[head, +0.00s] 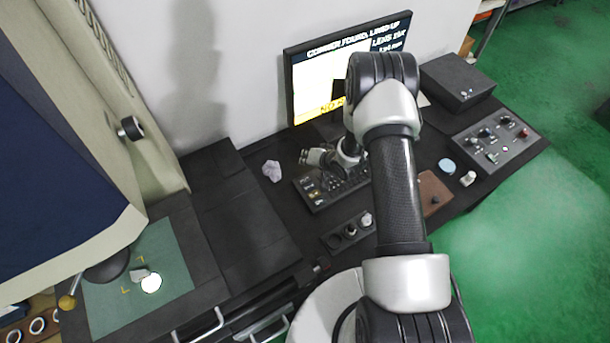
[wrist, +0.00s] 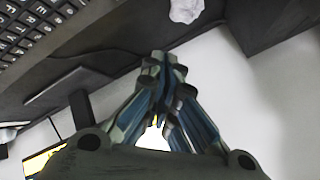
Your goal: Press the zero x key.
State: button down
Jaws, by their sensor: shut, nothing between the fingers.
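A dark key panel (head: 330,188) with rows of keys lies on the dark bench below the monitor, and a few orange keys show at its left part. In the wrist view part of a lettered keyboard (wrist: 38,25) fills the upper left corner. I cannot make out which key is zero x. My gripper (head: 306,157) is over the back edge of the panel, at its left part. In the wrist view my gripper (wrist: 163,62) is shut and empty, its fingertips to the right of the lettered keys. The arm hides the panel's right end.
The monitor (head: 312,85) stands behind the gripper. A crumpled pale cloth or paper (head: 272,170) lies left of the panel. A tray of dark round parts (head: 337,241) sits in front. A control box (head: 497,142) and a dark case (head: 456,82) stand at right.

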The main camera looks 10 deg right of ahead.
aim_at(306, 179)
jog(key=shift+f, duration=0.15)
notch_tip(306, 179, down, 8)
jog(key=b, duration=0.6)
jog(key=shift+f, duration=0.25)
dwell(1.3)
jog(key=shift+f+b, duration=0.45)
jog(key=shift+b, duration=0.15)
jog(key=shift+f+b, duration=0.3)
jog(key=shift+b, duration=0.05)
dwell(0.5)
jog(key=shift+r+p, duration=0.5)
jog(key=shift+r, duration=0.25)
jog(key=shift+r+p, duration=1.7)
jog(key=shift+r, duration=0.8)
